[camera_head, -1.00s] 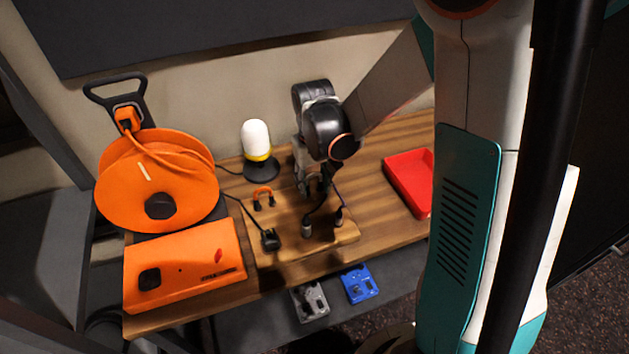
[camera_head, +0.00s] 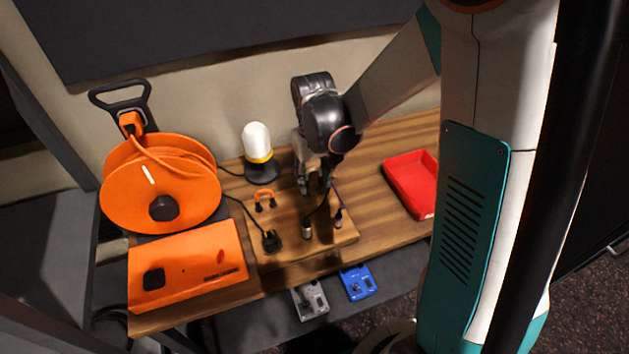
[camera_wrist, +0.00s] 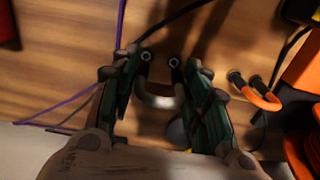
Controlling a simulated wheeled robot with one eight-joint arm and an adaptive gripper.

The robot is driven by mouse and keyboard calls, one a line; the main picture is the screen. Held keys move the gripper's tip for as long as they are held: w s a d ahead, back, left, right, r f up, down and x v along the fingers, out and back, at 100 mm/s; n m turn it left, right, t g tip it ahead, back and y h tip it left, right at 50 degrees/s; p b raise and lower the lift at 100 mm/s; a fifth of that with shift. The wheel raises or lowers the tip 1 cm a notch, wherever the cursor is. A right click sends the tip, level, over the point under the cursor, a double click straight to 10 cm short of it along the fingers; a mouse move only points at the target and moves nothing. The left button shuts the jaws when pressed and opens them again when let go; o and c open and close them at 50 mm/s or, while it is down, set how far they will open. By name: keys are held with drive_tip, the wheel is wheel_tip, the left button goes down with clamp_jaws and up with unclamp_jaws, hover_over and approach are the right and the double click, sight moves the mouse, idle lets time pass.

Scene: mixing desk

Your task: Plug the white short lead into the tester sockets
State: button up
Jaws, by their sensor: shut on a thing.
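The white short lead (camera_wrist: 158,101) is a small U-shaped loop with two dark plug ends, which point away from my wrist in the wrist view. My gripper (camera_wrist: 160,78) is shut on it, with a dark green finger on each side. In the head view my gripper (camera_head: 316,184) hangs over the back part of the small wooden board, and the lead cannot be made out there. I cannot clearly pick out the tester or its sockets in either view.
An orange short lead (camera_head: 265,199) stands left of my gripper; it also shows in the wrist view (camera_wrist: 255,92). A black plug (camera_head: 271,241) and two upright connectors (camera_head: 307,231) stand nearer the front. A lamp (camera_head: 258,150), orange reel (camera_head: 160,190), orange box (camera_head: 205,265) and red tray (camera_head: 412,185) surround them.

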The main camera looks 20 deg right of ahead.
sight(313, 168)
drive_tip(key=shift+r+p, duration=1.05)
drive_tip(key=shift+r, duration=0.55)
drive_tip(key=shift+a, duration=0.1)
